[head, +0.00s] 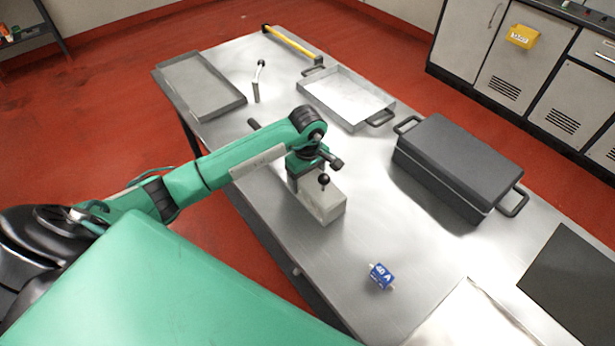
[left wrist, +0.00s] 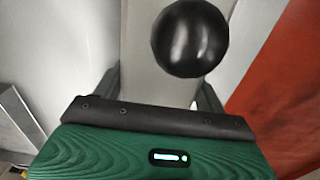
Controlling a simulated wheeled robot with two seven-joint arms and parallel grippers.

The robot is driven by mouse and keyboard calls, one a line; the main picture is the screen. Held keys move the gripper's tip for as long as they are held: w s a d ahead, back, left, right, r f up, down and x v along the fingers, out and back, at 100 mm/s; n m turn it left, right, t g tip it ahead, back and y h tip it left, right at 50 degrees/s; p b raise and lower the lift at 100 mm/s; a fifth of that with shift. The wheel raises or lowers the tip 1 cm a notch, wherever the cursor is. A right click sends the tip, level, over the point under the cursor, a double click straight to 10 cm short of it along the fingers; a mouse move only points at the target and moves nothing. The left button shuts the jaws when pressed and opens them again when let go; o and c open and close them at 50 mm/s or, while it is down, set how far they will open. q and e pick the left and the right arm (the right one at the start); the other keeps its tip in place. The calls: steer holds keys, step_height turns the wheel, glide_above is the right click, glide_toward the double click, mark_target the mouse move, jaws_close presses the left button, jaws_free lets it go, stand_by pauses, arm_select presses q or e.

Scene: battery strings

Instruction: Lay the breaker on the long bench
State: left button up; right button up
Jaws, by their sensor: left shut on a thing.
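The breaker appears to be the pale grey block (head: 322,208) with a black ball knob (head: 323,180) on top, over the middle of the long steel bench (head: 305,262). My left gripper (head: 306,168) is shut on its far part. In the left wrist view the block (left wrist: 143,70) runs between the fingers, and its ball knob (left wrist: 190,38) is close to the camera. I cannot tell whether the block touches the bench. A small blue piece marked 40 A (head: 381,275) lies nearer on the bench. My right gripper is not in view.
A dark lidded case (head: 458,165) stands at right. A shallow tray with handles (head: 345,97), a grey tray (head: 200,85), a small lever (head: 257,85) and a yellow bar (head: 292,43) are farther back. A dark mat (head: 575,285) lies front right. Bench around the block is clear.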

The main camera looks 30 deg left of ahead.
arm_select(q)
steer(key=shift+f+b, duration=0.4)
steer(key=o, duration=1.6)
steer(key=shift+o, duration=0.7)
steer(key=shift+f, duration=0.1)
